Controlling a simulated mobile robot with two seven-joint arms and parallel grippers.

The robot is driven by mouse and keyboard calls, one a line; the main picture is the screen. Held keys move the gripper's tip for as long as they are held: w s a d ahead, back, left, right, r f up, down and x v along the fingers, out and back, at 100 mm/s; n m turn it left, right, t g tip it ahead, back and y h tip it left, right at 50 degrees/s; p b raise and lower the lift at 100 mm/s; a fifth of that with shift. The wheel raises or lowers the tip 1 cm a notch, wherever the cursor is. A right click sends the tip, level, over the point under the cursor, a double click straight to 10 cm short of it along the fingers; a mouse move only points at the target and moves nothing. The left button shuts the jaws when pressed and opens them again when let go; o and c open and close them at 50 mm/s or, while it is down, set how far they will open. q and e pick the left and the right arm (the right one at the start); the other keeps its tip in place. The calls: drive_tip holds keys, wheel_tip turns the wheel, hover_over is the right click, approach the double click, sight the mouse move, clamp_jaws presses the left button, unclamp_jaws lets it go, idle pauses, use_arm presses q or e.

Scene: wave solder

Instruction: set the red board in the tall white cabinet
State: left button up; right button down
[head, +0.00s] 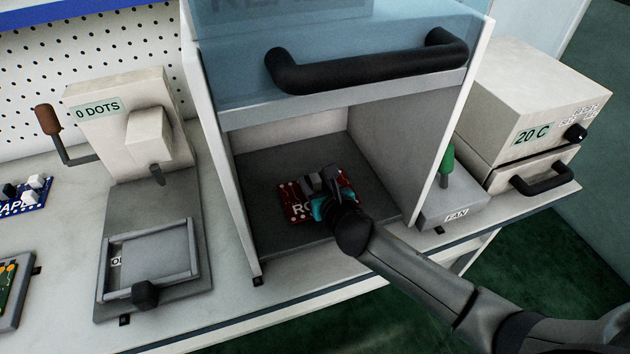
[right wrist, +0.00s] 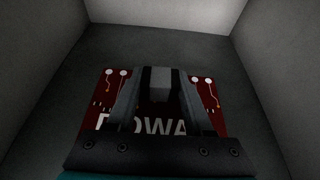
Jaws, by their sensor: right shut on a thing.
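The red board (head: 297,207) is inside the tall white cabinet (head: 222,165), over the middle of its dark floor. The cabinet's clear blue front with a black handle is raised, so the opening is free. My right gripper (head: 322,190) reaches in through the opening and is shut on a grey part on the red board. In the right wrist view the red board (right wrist: 102,95) lies under the fingers (right wrist: 160,85), with part of its lettering hidden. I cannot tell whether the board touches the floor. My left gripper is not in view.
Left of the cabinet stands a press-like machine (head: 130,120) labelled "0 DOTS", with a blue board (head: 30,197) farther left. At the right are a fan switch box (head: 455,208) and a white oven (head: 520,100) reading "20 C". The cabinet walls (right wrist: 285,60) stand close on both sides.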

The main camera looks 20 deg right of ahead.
drive_tip(key=shift+f+b, duration=0.3)
drive_tip(key=shift+f, duration=0.15)
drive_tip(key=shift+c, duration=1)
unclamp_jaws()
drive_tip(key=shift+s, duration=0.1)
drive_tip(key=p+v, duration=0.4)
drive_tip(key=v, duration=0.9)
drive_tip(key=shift+s+r, duration=0.15)
drive_tip(key=shift+s, duration=0.05)
drive_tip(key=shift+s+r, duration=0.3)
drive_tip(key=shift+s, duration=0.35)
